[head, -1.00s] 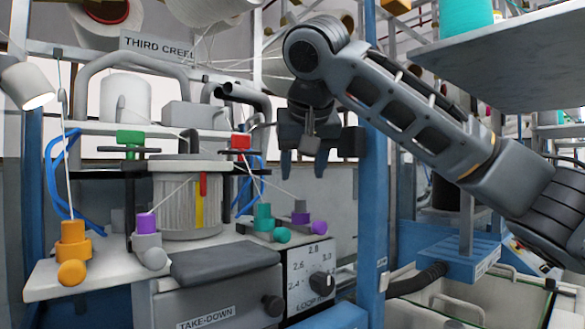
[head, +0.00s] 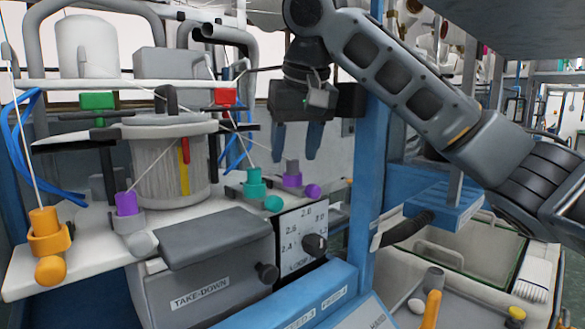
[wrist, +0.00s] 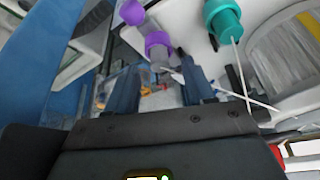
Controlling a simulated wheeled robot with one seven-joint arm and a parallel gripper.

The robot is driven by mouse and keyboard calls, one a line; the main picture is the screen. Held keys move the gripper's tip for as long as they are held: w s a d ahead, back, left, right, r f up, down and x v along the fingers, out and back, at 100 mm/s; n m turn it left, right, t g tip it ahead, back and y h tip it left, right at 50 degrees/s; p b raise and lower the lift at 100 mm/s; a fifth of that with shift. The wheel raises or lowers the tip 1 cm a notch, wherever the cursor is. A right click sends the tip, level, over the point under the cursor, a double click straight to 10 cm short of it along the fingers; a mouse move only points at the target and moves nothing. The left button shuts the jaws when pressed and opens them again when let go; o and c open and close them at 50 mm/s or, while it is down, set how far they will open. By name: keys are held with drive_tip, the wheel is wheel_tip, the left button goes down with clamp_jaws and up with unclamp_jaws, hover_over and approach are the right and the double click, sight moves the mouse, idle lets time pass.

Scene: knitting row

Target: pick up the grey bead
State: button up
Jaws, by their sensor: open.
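My gripper (head: 296,157) is open and points down. Its fingertips are just above a grey cylinder (head: 292,167), in picture terms, which rises from a purple collar (head: 292,180) with a purple ball (head: 312,191) beside it. In the wrist view, this grey cylinder (wrist: 160,63) and purple collar (wrist: 158,44) show between the fingers; whether they touch it I cannot tell. A grey ball (head: 143,243) sits at the front left, on a grey base under a purple cylinder (head: 126,204). That ball is away from my gripper and not seen in the wrist view.
A teal piece with a ball (head: 254,184) stands close left of my gripper; it is also in the wrist view (wrist: 222,20). An orange piece (head: 44,231) stands far left. Thin yarns cross the area. A blue post (head: 366,180) rises close on the right.

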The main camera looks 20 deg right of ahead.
drive_tip(key=shift+x, duration=0.85)
clamp_jaws()
